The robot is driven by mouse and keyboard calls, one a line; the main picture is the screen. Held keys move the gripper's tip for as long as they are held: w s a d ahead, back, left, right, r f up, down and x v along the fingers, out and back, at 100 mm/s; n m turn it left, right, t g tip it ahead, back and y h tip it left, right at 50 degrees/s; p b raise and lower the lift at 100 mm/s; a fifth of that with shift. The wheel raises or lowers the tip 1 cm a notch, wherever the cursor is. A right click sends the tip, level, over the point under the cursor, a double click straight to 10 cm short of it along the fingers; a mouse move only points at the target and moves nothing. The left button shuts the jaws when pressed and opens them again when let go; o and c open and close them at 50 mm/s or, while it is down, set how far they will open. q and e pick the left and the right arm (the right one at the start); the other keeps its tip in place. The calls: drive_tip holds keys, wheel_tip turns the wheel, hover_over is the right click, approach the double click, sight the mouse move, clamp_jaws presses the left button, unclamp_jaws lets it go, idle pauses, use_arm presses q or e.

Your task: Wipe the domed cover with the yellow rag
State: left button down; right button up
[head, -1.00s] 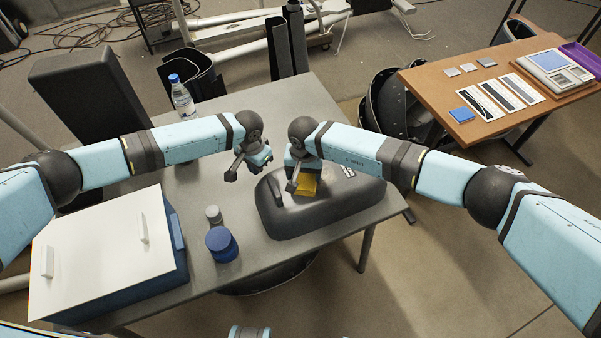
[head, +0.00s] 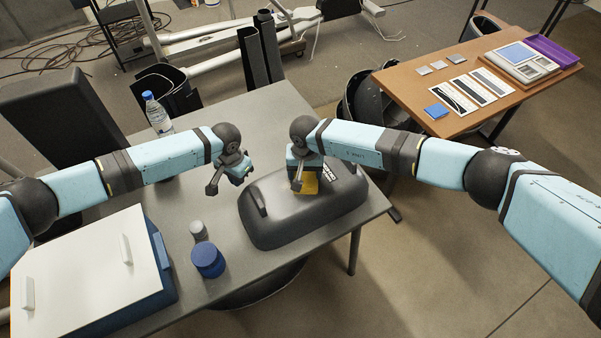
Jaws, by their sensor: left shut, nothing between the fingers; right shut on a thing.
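The dark grey domed cover (head: 283,227) sits on the grey table, right of the middle of the head view. The yellow rag (head: 309,185) is on top of the cover, under my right gripper (head: 297,182), which is shut on it and partly hides it. The rag appears to touch the cover's upper surface. My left gripper (head: 214,188) is shut and empty, above the table just left of the cover and apart from it.
A blue-lidded jar (head: 207,261) and a small grey jar (head: 198,231) stand left of the cover. A white-lidded blue box (head: 90,270) fills the table's left end. A water bottle (head: 157,113) stands at the back. A brown side table (head: 420,85) is at right.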

sight(282, 189)
drive_tip(key=shift+w+d, duration=0.4)
drive_tip(key=shift+d, duration=0.35)
drive_tip(key=shift+w+d, duration=0.4)
drive_tip(key=shift+d, duration=0.45)
drive_tip(key=shift+s+a, duration=0.75)
drive_tip(key=shift+a, duration=0.45)
drive_tip(key=shift+s+a, duration=0.7)
drive_tip(key=shift+a, duration=0.45)
drive_tip(key=shift+s+a, duration=0.75)
drive_tip(key=shift+a, duration=0.45)
drive_tip(key=shift+s+a, duration=0.3)
drive_tip(key=shift+a, duration=0.25)
drive_tip(key=shift+s+a, duration=0.25)
drive_tip(key=shift+a, duration=0.3)
drive_tip(key=shift+w+d, duration=0.9)
drive_tip(key=shift+d, duration=0.65)
drive_tip(key=shift+w+d, duration=0.85)
drive_tip(key=shift+d, duration=0.7)
drive_tip(key=shift+w+d, duration=0.9)
drive_tip(key=shift+d, duration=0.65)
drive_tip(key=shift+r, duration=0.1)
drive_tip(key=shift+a+r, duration=0.1)
drive_tip(key=shift+r, duration=2.85)
drive_tip(key=shift+r, duration=0.1)
